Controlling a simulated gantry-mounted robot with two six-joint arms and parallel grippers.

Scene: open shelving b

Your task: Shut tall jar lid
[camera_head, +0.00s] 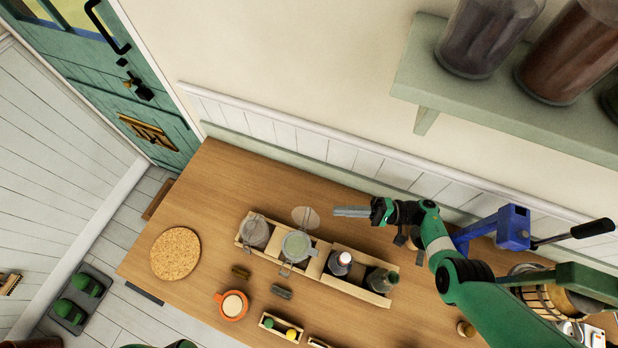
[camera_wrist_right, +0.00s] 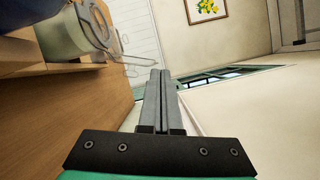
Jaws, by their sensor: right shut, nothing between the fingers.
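A glass clip-top jar (camera_head: 297,245) with pale contents stands in a wooden crate (camera_head: 322,283) on the counter. Its clear round lid (camera_head: 305,217) is swung open toward the wall side. In the right wrist view, a glass jar (camera_wrist_right: 62,38) with wire fittings shows at upper left, partly cut off. My right gripper (camera_head: 338,211) is shut and empty, with its fingertips pointing left, a little right of the open lid and apart from it. Its closed fingers also show in the right wrist view (camera_wrist_right: 158,76). My left gripper is not in view.
Another clip-top jar (camera_head: 255,232) and two bottles (camera_head: 339,264) (camera_head: 382,280) share the crate. A blue device (camera_head: 512,228) stands near my right arm. A shelf (camera_head: 480,95) with large jars overhangs at upper right. The counter (camera_head: 225,185) is clear behind the cork mat (camera_head: 175,253).

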